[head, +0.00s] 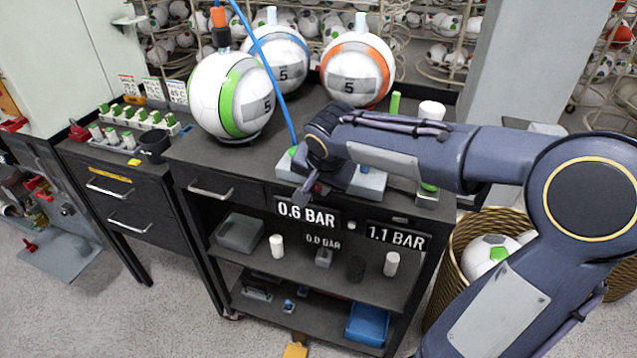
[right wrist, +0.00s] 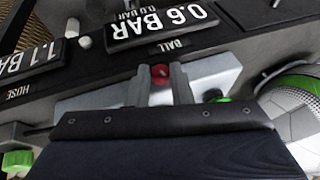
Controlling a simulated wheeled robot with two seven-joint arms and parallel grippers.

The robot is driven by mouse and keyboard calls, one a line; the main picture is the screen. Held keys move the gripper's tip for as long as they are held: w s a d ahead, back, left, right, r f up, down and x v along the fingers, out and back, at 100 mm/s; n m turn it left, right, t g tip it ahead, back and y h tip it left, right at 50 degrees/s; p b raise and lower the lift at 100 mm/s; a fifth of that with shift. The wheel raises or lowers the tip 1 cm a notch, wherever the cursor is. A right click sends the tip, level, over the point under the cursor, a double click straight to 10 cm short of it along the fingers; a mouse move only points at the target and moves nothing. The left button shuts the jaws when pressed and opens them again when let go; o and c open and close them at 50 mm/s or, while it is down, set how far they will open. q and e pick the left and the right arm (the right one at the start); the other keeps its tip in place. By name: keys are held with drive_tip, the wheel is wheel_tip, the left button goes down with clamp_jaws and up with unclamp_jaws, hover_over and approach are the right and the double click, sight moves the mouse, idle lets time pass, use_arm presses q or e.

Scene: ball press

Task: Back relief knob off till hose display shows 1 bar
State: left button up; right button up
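The hose display (head: 397,236) on the bench's front edge reads 1.1 BAR; in the right wrist view (right wrist: 32,62) it has the label HOSE beside it. The ball display (head: 307,212) reads 0.6 BAR and also shows in the right wrist view (right wrist: 160,25), next to the label BALL. A red knob (right wrist: 160,74) sits between the fingers of my right gripper (right wrist: 160,80), which appear to touch it on both sides. In the head view my right gripper (head: 312,185) is over the grey press block (head: 372,188) and hides the knob. My left gripper is out of view.
Several balls stand on the bench, including a green-striped one (head: 231,97) and an orange-striped one (head: 357,70). A blue hose (head: 272,80) runs down to the block. A smaller display (head: 323,241) reads 0.0 BAR. A wicker basket (head: 462,246) with balls stands at the right.

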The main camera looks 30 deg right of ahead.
clamp_jaws()
drive_tip(key=shift+r, duration=0.1)
drive_tip(key=g+h, duration=0.1)
drive_tip(key=g+p, duration=0.1)
drive_tip(key=n+g+h+p, duration=0.1)
drive_tip(key=shift+w+a+r+h, duration=0.1)
drive_tip(key=shift+w+a+h, duration=0.2)
drive_tip(key=shift+w+a, duration=0.1)
drive_tip(key=shift+w+n+g+h+p, duration=0.15)
drive_tip(key=shift+n+g+h+p, duration=0.15)
drive_tip(key=shift+g+h+p, duration=0.7)
drive_tip(key=shift+f, duration=0.2)
drive_tip(key=o, duration=0.6)
unclamp_jaws()
drive_tip(key=shift+a, duration=0.1)
